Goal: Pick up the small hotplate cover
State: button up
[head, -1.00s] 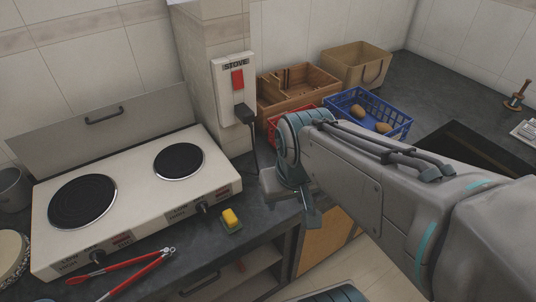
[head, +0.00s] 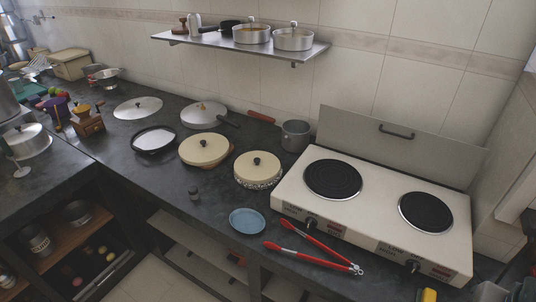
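Two cream round covers with black knobs lie on the dark counter left of the stove. The smaller-looking one, which I take as the small hotplate cover (head: 258,165), sits on a patterned round base just left of the stove. The larger cover (head: 204,149) lies further left on a wooden board. Only a grey edge of my gripper (head: 490,292) shows at the bottom right corner, far from both covers. Its fingers are cut off by the frame, so I cannot tell their opening.
The white two-plate stove (head: 375,205) has both plates bare and a raised back panel. Red tongs (head: 310,255) and a blue plate (head: 248,221) lie in front. A grey pot (head: 296,135) stands behind the small cover. A frying pan (head: 154,139) and lids are further left.

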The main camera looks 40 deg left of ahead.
aim_at(256, 166)
jog(key=u, duration=1.65)
jog(key=k, duration=1.1)
jog(key=u, duration=1.15)
jog(key=i, duration=2.55)
jog(key=z, duration=1.5)
jog(key=i, duration=0.6)
jog(key=z, duration=0.6)
